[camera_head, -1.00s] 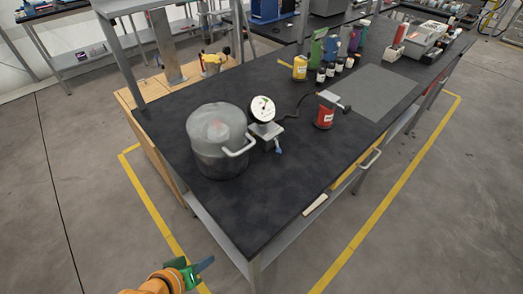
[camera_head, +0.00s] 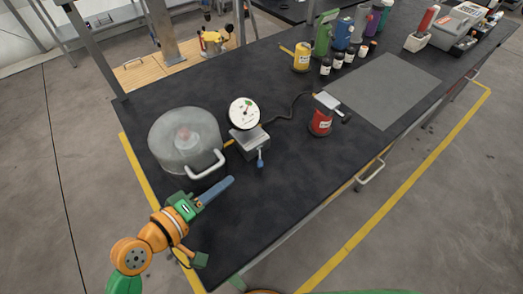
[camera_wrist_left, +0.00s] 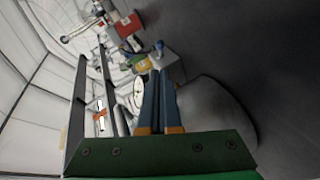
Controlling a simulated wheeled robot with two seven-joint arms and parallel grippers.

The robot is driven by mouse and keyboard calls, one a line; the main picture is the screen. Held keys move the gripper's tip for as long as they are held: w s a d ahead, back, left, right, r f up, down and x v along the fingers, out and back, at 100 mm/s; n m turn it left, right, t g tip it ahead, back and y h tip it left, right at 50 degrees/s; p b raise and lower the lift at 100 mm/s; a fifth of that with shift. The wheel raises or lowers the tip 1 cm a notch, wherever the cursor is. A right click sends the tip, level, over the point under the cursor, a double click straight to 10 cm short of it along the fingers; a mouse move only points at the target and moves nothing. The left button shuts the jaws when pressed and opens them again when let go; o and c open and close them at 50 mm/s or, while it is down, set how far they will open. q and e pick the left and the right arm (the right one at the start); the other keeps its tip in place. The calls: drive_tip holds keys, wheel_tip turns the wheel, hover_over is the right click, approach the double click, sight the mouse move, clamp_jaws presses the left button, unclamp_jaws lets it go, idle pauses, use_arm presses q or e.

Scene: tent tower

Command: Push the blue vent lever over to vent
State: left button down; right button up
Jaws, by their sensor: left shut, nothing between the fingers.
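The blue vent lever (camera_head: 260,158) hangs from the front of a small grey metal box (camera_head: 250,140), below a round white dial gauge (camera_head: 244,112). My left gripper (camera_head: 230,181) is shut and empty, its blue-grey fingers pointing toward the lever from the lower left. A gap shows between fingertips and lever in the head view. In the left wrist view the fingers (camera_wrist_left: 160,78) lie together, and the lever's blue tip (camera_wrist_left: 159,46) shows just beyond them. My right gripper is out of view.
The pot's handle (camera_head: 206,167) sticks out close to my left fingers. A red container (camera_head: 321,120) stands right of the lever, with bottles behind it. The black tabletop (camera_head: 285,190) is clear in front of the lever.

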use_arm(q)
drive_tip(key=shift+s+a+r, duration=0.15)
drive_tip(key=shift+s+a, duration=0.2)
drive_tip(key=shift+s, duration=0.15)
drive_tip(key=shift+s+a, duration=0.15)
drive_tip(key=x, duration=1)
drive_tip(key=shift+p, duration=0.35)
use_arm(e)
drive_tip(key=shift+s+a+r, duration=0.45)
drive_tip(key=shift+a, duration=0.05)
